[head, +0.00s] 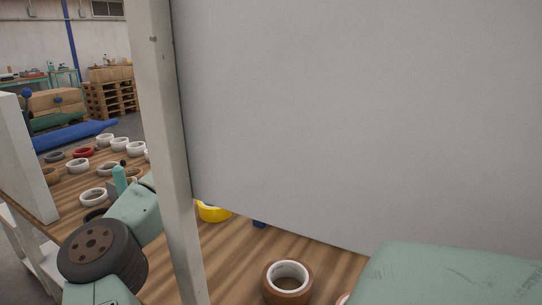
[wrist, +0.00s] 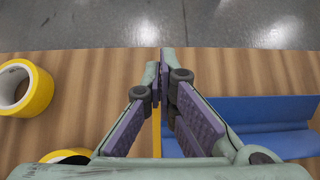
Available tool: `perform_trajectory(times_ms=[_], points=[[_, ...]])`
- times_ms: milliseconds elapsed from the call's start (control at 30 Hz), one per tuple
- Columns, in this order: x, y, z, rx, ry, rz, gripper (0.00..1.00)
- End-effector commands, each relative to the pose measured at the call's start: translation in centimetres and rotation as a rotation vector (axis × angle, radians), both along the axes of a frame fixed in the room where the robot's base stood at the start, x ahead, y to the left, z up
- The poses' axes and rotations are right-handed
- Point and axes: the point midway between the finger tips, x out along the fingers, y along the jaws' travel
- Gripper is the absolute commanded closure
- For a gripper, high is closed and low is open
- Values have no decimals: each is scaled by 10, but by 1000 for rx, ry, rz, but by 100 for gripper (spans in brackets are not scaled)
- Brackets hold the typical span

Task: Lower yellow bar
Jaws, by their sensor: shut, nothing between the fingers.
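In the wrist view my gripper (wrist: 163,65) is shut and empty, its fingertips together over the table near its far edge. A thin yellow strip (wrist: 157,130) shows between the finger bases, below them; it may be the yellow bar, but most of it is hidden by my gripper. A blue sheet-like part (wrist: 250,110) lies to the right of the fingers. I cannot tell how high the strip stands. In the head view my gripper and the yellow bar are not visible behind the grey panel (head: 350,110).
A yellow tape roll (wrist: 25,90) is at the left in the wrist view, and another yellow piece (wrist: 66,156) is partly hidden below it. In the head view a brown tape roll (head: 288,282) stands on the wooden table (head: 235,262); several white rolls (head: 78,166) are at the left. A white post (head: 165,130) blocks the view.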

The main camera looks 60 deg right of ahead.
Motion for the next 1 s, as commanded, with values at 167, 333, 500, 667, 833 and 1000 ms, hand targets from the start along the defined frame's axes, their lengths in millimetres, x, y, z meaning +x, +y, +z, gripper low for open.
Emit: perform_trajectory(times_ms=[167, 333, 500, 667, 833, 1000], points=[[1, -9, -15, 2, 1, -1, 100], [1, -15, -24, 1, 1, -1, 100], [2, -18, -30, 2, 0, 0, 100], [2, -19, -33, 3, 1, 1, 100], [2, -19, -35, 5, 0, 1, 100], [3, -18, -36, 7, 1, 1, 100]])
